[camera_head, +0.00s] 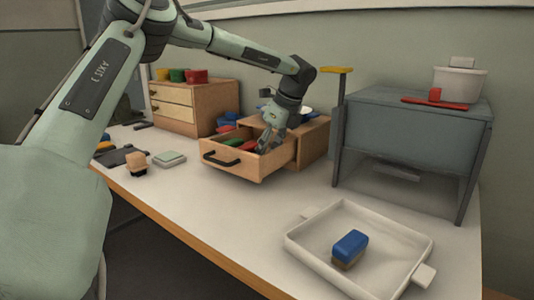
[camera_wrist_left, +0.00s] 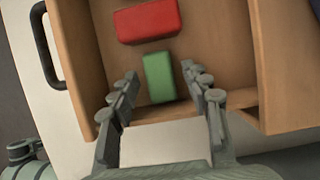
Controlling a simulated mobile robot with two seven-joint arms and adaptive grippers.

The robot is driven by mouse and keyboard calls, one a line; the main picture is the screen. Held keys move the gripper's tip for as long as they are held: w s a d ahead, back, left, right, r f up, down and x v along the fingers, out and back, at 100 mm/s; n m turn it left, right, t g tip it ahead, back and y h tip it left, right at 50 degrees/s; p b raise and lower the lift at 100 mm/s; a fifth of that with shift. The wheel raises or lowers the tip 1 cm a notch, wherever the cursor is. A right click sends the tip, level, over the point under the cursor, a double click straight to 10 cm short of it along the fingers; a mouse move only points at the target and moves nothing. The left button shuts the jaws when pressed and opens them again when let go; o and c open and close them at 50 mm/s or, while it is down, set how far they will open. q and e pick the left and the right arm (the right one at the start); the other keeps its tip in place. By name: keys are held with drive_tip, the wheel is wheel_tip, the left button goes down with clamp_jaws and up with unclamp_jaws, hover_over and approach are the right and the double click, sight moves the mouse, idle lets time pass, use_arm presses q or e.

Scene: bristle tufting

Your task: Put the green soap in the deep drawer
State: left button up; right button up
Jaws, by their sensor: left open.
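The green soap (camera_wrist_left: 159,78) lies on the floor of an open drawer, seen in the left wrist view beside a red block (camera_wrist_left: 147,21). In the head view the drawer (camera_head: 232,163) is pulled out of a wooden box, and a green piece (camera_head: 232,142) shows inside it. My left gripper (camera_head: 268,148) reaches down into the drawer. In the left wrist view its fingers (camera_wrist_left: 160,86) are spread apart, with the green soap between and just beyond the tips, not gripped. My right gripper is in neither view.
A white tray (camera_head: 302,248) holding a blue-topped brush (camera_head: 350,246) stands at the front right. A grey stand (camera_head: 407,122) is behind it. A small drawer cabinet (camera_head: 177,117) with coloured cups is at the back left. A brush and a pale block (camera_head: 169,159) lie left of the drawer.

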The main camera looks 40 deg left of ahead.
use_arm(q)
drive_tip(key=v, duration=1.2)
drive_tip(key=shift+r, duration=0.1)
idle(0.9)
